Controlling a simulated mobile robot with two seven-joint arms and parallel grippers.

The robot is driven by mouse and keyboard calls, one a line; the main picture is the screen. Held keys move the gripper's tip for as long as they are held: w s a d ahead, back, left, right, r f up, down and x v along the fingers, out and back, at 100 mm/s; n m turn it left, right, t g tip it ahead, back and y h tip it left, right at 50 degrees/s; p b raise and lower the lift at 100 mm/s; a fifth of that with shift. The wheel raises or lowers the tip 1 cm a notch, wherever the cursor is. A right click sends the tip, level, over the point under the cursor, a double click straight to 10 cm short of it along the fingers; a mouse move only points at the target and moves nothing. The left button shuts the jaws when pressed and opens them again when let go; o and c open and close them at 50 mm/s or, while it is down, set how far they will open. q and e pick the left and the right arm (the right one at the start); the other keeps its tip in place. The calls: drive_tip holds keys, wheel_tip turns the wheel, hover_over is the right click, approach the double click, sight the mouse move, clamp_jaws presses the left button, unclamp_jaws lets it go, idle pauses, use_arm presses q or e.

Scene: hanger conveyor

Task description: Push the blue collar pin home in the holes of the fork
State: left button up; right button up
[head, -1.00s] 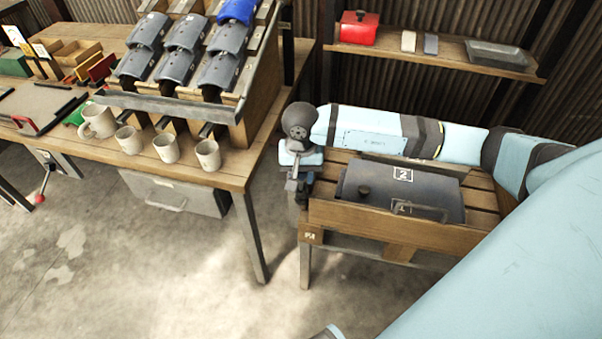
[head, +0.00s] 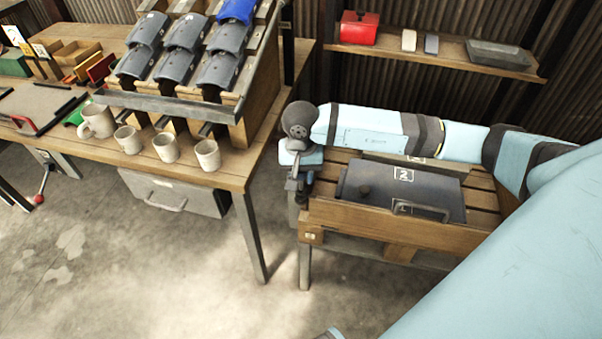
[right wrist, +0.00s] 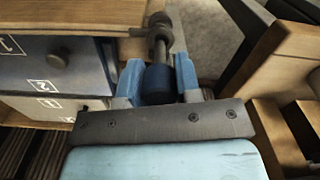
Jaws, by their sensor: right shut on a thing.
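My right gripper (right wrist: 158,78) is shut on the blue collar (right wrist: 160,86) of the pin in the right wrist view, with one blue finger on each side. Dark grey metal parts (right wrist: 159,36) stand just beyond the collar, close to a wooden edge. I cannot tell which of them belong to the pin and which to the fork, nor how deep the pin sits. In the head view my right gripper (head: 299,172) points down at the left end of the slatted wooden stand; the pin and fork are too small to make out there. My left gripper is out of view.
A dark case (head: 385,190) marked 2 lies on the wooden stand (head: 400,232), right of my gripper. A workbench (head: 235,178) with mugs and a rack stands to the left. A shelf (head: 455,52) hangs behind. Open floor (head: 170,270) lies in front.

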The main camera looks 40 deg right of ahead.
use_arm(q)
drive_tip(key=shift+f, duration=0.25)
